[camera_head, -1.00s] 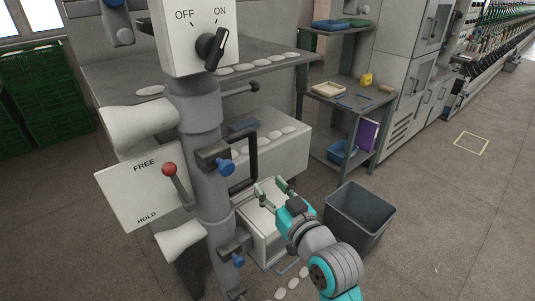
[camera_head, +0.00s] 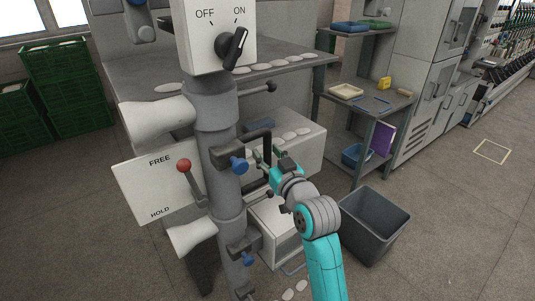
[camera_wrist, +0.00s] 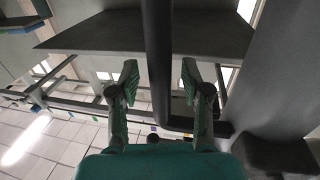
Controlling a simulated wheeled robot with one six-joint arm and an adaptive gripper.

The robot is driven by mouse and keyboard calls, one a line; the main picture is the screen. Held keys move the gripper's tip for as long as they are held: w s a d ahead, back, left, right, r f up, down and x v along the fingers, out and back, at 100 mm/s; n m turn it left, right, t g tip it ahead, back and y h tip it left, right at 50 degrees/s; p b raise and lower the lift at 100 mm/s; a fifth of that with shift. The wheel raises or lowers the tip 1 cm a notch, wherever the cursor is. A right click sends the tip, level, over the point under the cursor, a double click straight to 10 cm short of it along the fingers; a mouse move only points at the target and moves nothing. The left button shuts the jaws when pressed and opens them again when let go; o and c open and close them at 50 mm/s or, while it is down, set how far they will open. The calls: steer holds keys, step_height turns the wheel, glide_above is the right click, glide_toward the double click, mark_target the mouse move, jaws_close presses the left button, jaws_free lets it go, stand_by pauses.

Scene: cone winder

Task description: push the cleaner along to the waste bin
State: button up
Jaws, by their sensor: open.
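A black bent bar handle (camera_head: 267,140) stands out beside the grey post of the machine. I cannot tell for sure which part is the cleaner; the handle seems to belong to it. My gripper (camera_head: 266,156) is open at the handle. In the wrist view, the black bar (camera_wrist: 157,50) runs upright between the two fingers of my gripper (camera_wrist: 159,78) and bends right at its lower end. The fingers are apart from it on both sides. The waste bin (camera_head: 375,222) is a dark grey open box on the floor, right of my arm, and looks empty.
The post carries an OFF/ON knob (camera_head: 232,47), a FREE/HOLD plate with a red-tipped lever (camera_head: 187,175) and blue knobs (camera_head: 239,165). A low white box (camera_head: 277,238) stands under the machine. A shelf (camera_head: 365,102) stands behind the bin. Floor at right is clear.

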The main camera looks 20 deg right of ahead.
steer(key=shift+w, duration=0.25)
jaws_close()
